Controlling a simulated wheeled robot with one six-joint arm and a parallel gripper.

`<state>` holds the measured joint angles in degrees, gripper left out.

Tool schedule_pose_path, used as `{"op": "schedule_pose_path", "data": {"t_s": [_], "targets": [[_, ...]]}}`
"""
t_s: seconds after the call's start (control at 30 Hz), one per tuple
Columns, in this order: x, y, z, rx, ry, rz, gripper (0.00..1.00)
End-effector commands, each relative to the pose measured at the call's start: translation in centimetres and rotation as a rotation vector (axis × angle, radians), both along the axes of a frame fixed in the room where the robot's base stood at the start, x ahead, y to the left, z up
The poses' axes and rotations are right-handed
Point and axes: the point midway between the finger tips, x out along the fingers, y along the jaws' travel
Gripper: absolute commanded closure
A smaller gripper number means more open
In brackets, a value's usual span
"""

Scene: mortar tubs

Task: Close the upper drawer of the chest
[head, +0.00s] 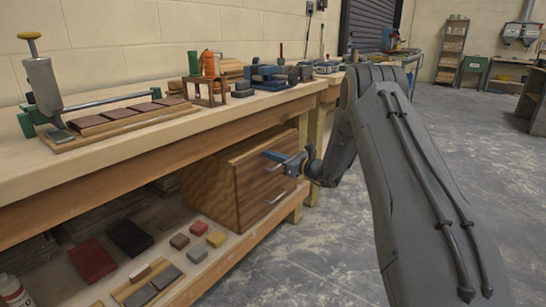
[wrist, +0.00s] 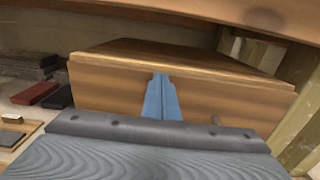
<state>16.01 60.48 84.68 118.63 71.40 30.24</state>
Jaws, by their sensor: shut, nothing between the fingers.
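The wooden chest (head: 222,187) stands on the shelf under the workbench. Its front has an upper drawer (head: 258,166) and a lower drawer with a metal handle (head: 277,197). My gripper (head: 268,154) is shut and empty, with its blue fingers at the upper drawer's front. In the wrist view the shut fingers (wrist: 161,95) point at the middle of the drawer front (wrist: 105,90), just below the top board (wrist: 170,55). I cannot tell whether they touch it. The upper drawer looks about flush with the chest; any small gap is hidden. The fingers partly cover the upper handle area.
The workbench top (head: 130,150) overhangs the chest. A bench leg (head: 298,170) stands close to the chest's right side. Small blocks and a red box (head: 92,262) lie on the shelf to the left. The floor (head: 330,250) in front is clear.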

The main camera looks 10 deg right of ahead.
Motion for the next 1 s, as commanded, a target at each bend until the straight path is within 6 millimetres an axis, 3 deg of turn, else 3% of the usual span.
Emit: {"op": "schedule_pose_path", "data": {"t_s": [0.13, 0.37, 0.8, 1.0], "targets": [[0.5, 0.8, 0.5, -0.001, -0.008, 0.005, 1.00], [-0.3, 0.0, 0.6, -0.001, -0.007, 0.005, 1.00], [-6.8, -6.5, 0.4, 0.001, -0.002, -0.001, 1.00], [-9.0, -8.3, 0.2, 0.001, -0.001, 0.000, 1.00]]}}
